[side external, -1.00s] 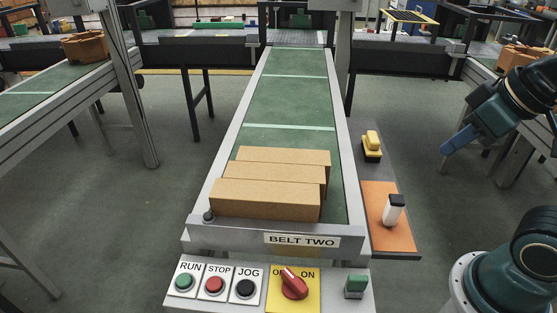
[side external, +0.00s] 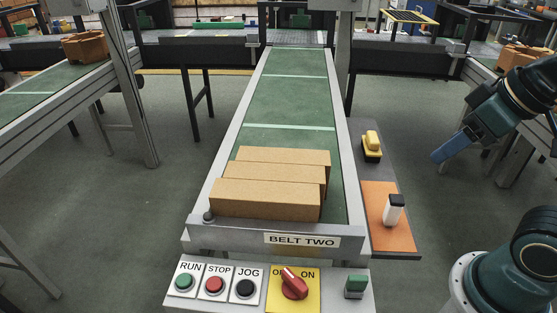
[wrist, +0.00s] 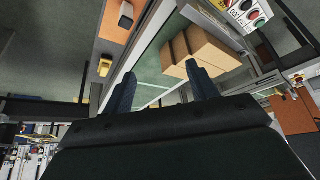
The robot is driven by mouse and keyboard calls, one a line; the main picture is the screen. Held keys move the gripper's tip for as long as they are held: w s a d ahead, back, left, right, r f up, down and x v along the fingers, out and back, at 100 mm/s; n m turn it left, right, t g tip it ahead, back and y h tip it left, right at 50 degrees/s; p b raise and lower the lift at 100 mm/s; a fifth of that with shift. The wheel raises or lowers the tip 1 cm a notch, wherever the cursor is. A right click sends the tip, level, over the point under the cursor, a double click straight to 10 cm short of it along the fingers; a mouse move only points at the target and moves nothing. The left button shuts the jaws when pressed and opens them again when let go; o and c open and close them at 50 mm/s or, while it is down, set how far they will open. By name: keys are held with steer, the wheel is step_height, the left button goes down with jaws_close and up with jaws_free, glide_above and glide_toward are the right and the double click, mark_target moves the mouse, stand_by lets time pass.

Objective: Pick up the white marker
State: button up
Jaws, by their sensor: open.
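The white marker (side external: 393,212) is a short, thick white body with a black cap. It stands on the orange mat (side external: 377,240) to the right of the belt in the side external view. In the wrist view the marker (wrist: 126,18) is near the top edge, left of centre, with its dark cap showing most. My gripper (side external: 440,156) is in the air to the right of the marker and above it, well apart from it. In the wrist view my gripper's two fingers (wrist: 162,86) are spread with nothing between them.
Brown boxes (side external: 265,200) lie in a row at the near end of the green belt (side external: 290,100). A yellow and black object (side external: 371,145) sits on the grey shelf behind the orange mat. A control panel (side external: 260,288) with buttons and a red knob is in front.

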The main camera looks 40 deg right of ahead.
steer(key=w+d+f+m+g, duration=0.3)
steer(key=w+d+f+m, duration=0.1)
steer(key=w+f+m, duration=0.15)
steer(key=m+g, duration=0.3)
steer(key=m, duration=0.1)
glide_above(397, 198)
steer(key=shift+f, duration=5.3)
steer(key=shift+f, duration=0.15)
steer(key=shift+f, duration=4.15)
steer(key=shift+f, duration=0.1)
steer(key=shift+f, duration=2.5)
steer(key=shift+c, duration=0.5)
steer(key=c, duration=1)
